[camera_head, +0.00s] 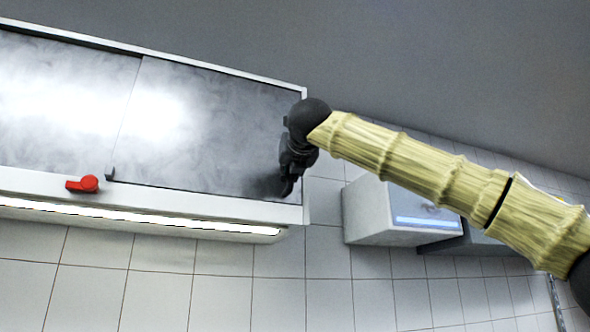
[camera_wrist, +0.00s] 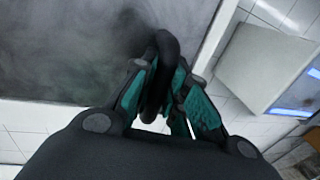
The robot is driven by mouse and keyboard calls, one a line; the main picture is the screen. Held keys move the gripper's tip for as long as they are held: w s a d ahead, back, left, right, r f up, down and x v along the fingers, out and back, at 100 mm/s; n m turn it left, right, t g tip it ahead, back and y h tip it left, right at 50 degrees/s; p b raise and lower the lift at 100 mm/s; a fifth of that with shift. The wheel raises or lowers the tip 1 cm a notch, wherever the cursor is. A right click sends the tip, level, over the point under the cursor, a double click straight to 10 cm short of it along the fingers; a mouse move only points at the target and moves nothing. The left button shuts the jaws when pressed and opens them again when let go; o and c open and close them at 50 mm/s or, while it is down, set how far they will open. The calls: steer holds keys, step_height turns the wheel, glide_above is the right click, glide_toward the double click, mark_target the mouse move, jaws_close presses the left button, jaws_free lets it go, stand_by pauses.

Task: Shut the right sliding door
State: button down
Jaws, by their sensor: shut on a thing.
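The right sliding door (camera_head: 215,125) is a smoky grey panel in a white-framed wall cabinet in the head view. It spans from a seam near the cabinet's middle to the right frame post. My gripper (camera_head: 288,178) is at the door's right edge, its fingers pointing down. In the wrist view my gripper (camera_wrist: 160,85) is shut on a black looped handle (camera_wrist: 168,45) in front of the grey panel. In the head view the gripper hides most of this handle. The left panel (camera_head: 50,100) fills the cabinet's left half.
A red knob (camera_head: 82,184) sits on the lower rail, beside a small black catch (camera_head: 110,174) near the seam. A lit strip (camera_head: 130,217) runs below. A grey-white box (camera_head: 385,210) hangs right of the cabinet, behind my arm. Tiled wall lies below.

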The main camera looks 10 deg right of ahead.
steer(key=shift+d, duration=0.15)
steer(key=c, duration=1.6)
jaws_free()
steer(key=shift+o, duration=0.9)
steer(key=shift+d, duration=0.25)
steer(key=shift+a, duration=0.15)
steer(key=shift+s+a, duration=0.1)
steer(key=shift+s, duration=0.25)
steer(key=s, duration=1.1)
steer(key=shift+s, duration=0.15)
